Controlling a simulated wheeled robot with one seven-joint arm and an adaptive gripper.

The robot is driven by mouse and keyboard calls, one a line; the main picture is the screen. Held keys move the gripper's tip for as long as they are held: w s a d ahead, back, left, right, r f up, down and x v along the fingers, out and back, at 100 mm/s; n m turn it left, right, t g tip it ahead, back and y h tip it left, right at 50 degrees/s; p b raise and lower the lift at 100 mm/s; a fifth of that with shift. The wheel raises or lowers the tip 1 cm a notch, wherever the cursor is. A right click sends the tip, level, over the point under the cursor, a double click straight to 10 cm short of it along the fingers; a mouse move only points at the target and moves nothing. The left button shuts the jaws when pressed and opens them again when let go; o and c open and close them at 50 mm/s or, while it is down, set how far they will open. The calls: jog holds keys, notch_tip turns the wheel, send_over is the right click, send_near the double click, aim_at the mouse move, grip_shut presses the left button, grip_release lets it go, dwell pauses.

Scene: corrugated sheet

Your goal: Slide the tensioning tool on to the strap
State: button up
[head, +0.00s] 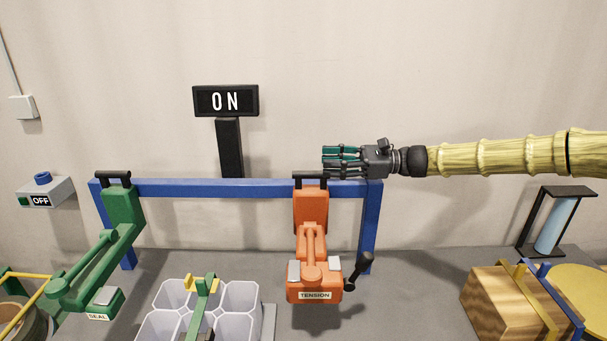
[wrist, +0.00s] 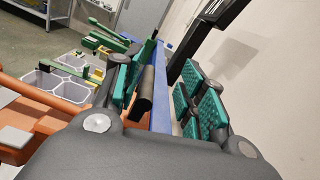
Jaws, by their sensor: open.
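The orange tool labelled TENSION (head: 311,238) hangs from a blue rail, its black top handle (head: 311,176) at rail height and a black crank on its right. My gripper (head: 338,158) points left at the rail, just above and right of that handle. In the wrist view my open gripper (wrist: 165,92) has teal pads on both sides of the black handle (wrist: 146,95), which lies nearer the left pads. I cannot tell whether they touch. A yellow strap (head: 522,290) and a blue strap (head: 553,300) run over a wooden box at the right; which is meant is unclear.
The blue rail (head: 220,188) also carries a green SEAL tool (head: 122,210) at the left. White bins (head: 240,301) stand at front left. An ON sign (head: 226,101) stands behind the rail. A black frame with a blue cylinder (head: 556,222) is at the right.

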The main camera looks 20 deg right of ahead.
aim_at(303, 176)
jog(key=a+f+p, duration=0.1)
jog(key=a, duration=0.1)
jog(key=w+a+f+p, duration=0.1)
jog(key=a, duration=0.1)
jog(key=w+a+f+p, duration=0.1)
jog(key=a+f, duration=0.1)
jog(key=a, duration=0.1)
dwell(0.4)
jog(key=shift+a, duration=0.1)
grip_shut()
